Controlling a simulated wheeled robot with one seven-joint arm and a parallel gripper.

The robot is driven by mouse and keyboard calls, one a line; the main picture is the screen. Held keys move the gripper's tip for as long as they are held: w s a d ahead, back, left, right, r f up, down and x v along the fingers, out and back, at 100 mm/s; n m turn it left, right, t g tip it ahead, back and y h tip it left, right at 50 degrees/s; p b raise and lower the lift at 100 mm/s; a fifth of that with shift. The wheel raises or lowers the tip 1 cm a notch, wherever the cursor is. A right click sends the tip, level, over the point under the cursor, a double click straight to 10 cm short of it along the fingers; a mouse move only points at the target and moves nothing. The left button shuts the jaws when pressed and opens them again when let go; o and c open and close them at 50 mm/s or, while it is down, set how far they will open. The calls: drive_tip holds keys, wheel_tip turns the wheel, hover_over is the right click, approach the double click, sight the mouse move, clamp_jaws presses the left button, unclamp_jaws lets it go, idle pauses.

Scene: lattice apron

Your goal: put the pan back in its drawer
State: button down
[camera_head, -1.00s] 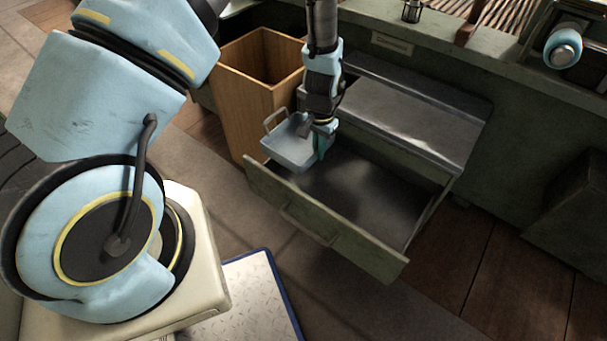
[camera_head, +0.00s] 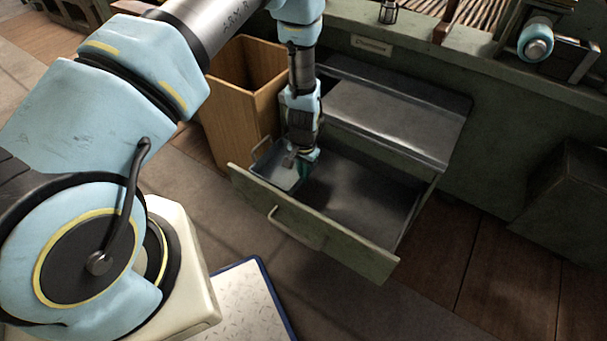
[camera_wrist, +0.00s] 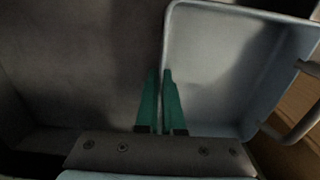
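The pan (camera_head: 274,170) is a small, light grey-blue square pan with loop handles. In the head view it is at the left end of the open green drawer (camera_head: 320,233), low and partly behind the drawer's front panel. The wrist view shows the pan (camera_wrist: 235,70) at the right, with the bare drawer floor (camera_wrist: 80,60) at the left. My gripper (camera_wrist: 161,75) has its green fingers close together on either side of the pan's near wall. It is shut on that wall. My gripper (camera_head: 305,163) reaches down into the drawer. Whether the pan touches the drawer floor is hard to tell.
A tall wooden bin (camera_head: 240,95) stands close to the left of the drawer. A metal-topped ledge (camera_head: 385,115) is behind the drawer. The drawer's middle and right are empty. A blue-edged white board (camera_head: 245,300) lies on the floor in front.

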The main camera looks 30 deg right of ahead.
drive_tip(key=shift+f+b, duration=0.35)
drive_tip(key=shift+f, duration=0.2)
drive_tip(key=c, duration=1)
unclamp_jaws()
drive_tip(key=shift+c, duration=0.2)
drive_tip(key=shift+r, duration=0.15)
